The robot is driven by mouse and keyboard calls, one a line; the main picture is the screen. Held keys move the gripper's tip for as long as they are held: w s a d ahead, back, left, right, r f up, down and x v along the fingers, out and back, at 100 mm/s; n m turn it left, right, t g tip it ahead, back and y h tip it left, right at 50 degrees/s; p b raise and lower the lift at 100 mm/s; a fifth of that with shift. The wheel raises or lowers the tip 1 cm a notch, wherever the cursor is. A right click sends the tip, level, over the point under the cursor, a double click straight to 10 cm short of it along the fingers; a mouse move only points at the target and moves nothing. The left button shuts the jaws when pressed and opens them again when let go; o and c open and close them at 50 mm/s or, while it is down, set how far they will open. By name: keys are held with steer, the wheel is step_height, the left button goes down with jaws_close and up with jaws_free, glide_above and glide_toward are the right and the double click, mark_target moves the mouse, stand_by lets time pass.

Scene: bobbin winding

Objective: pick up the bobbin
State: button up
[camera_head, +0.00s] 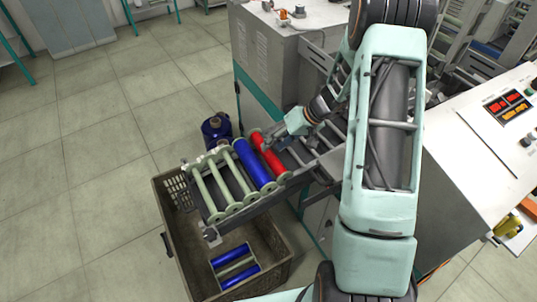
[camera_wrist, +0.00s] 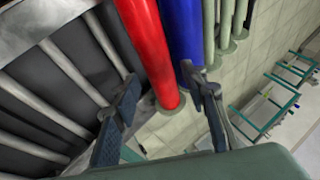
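A red bobbin (camera_head: 268,155) with pale green flanges lies at the right end of the row on the sloping rack. A blue bobbin (camera_head: 254,165) lies beside it. My gripper (camera_head: 271,140) is at the far end of the red bobbin. In the wrist view my gripper (camera_wrist: 159,75) is open, with one finger on each side of the red bobbin (camera_wrist: 150,50). The right finger is between the red bobbin and the blue bobbin (camera_wrist: 185,35). I cannot tell whether either finger touches the red one.
Several bare green bobbins (camera_head: 219,185) fill the left of the rack. A brown crate (camera_head: 272,275) below holds blue bobbins (camera_head: 239,277). A dark blue object (camera_head: 216,133) is behind the rack. Machine cabinets (camera_head: 275,50) stand behind and to the right. The floor at left is clear.

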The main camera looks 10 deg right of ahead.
steer(key=shift+x, duration=1.9)
steer(key=shift+w+d, duration=0.1)
steer(key=shift+w, duration=0.1)
steer(key=shift+c, duration=0.4)
steer(key=c, duration=0.9)
step_height(320, 180, up, 10)
steer(key=shift+r, duration=0.1)
steer(key=shift+c, duration=0.2)
